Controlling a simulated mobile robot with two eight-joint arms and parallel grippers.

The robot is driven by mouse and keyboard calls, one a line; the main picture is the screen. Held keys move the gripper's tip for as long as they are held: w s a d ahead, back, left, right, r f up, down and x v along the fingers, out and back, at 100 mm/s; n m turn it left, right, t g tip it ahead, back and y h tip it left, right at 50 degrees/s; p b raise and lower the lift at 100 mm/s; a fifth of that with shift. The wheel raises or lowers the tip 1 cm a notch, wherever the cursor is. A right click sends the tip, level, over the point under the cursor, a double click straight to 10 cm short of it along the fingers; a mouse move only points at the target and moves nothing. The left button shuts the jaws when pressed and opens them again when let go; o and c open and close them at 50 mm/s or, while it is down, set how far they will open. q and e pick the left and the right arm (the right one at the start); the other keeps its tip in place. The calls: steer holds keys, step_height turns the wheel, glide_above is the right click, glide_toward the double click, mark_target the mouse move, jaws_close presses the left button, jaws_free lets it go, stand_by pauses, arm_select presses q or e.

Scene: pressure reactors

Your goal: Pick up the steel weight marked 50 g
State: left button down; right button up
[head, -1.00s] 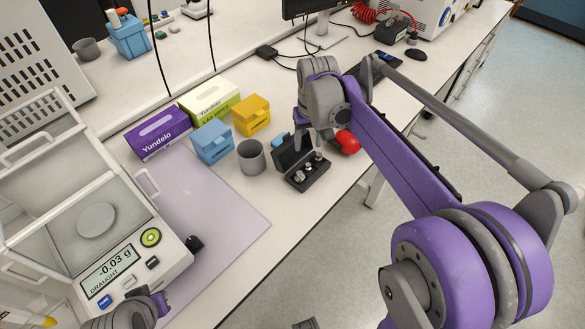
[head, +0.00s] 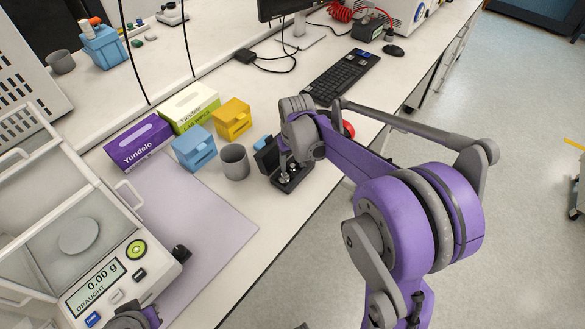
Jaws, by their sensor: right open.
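A small black case (head: 299,180) with its lid (head: 266,157) raised lies open near the bench's front edge. Steel weights (head: 284,181) show inside it, small and partly hidden by my right gripper. Their markings are too small to read, so I cannot tell which is the 50 g one. My right gripper (head: 284,165) points down over the case with its fingers apart. I see nothing held in it. Part of my left arm shows at the bottom left, but its fingers are out of sight.
A balance (head: 160,272) reading 0.00 g stands at the left with an empty pan (head: 78,236). A grey cup (head: 235,164), a blue box (head: 194,150) and a yellow box (head: 232,120) stand left of the case. A red object (head: 348,130) is behind my right arm.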

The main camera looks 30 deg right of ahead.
steer(key=shift+c, duration=0.3)
jaws_close()
